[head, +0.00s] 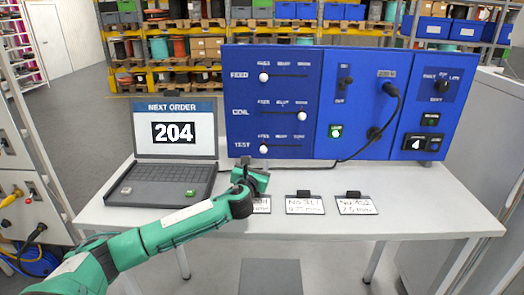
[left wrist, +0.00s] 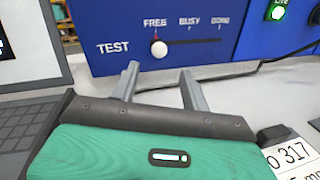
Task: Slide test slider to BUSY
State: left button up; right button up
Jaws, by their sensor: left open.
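The test slider's white knob (head: 263,149) is on the bottom track of the blue panel (head: 240,120). In the left wrist view the knob (left wrist: 158,48) sits at the left end of its track, under FREE; BUSY (left wrist: 189,21) marks the middle and the right end carries a third label. My left gripper (head: 257,166) is in front of the panel, just below the knob. In the left wrist view its two fingers (left wrist: 158,72) are apart and empty, with the knob beyond and between their tips, seemingly not touched. My right gripper is not in view.
The FEED knob (head: 263,77) is at left and the COIL knob (head: 302,116) at right on their tracks. A laptop (head: 175,150) showing 204 stands left of my gripper. Label cards (head: 304,205) lie on the table. A black cable (head: 360,150) hangs across the panel's right part.

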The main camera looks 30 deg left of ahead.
aim_at(263, 151)
pick_arm(q)
jog(key=p+x, duration=0.1)
jog(key=x, duration=0.6)
jog(key=shift+w+a, duration=0.1)
jog(key=shift+w+a+f, duration=0.1)
jog(key=shift+w+a, duration=0.1)
jog(key=shift+w, duration=0.15)
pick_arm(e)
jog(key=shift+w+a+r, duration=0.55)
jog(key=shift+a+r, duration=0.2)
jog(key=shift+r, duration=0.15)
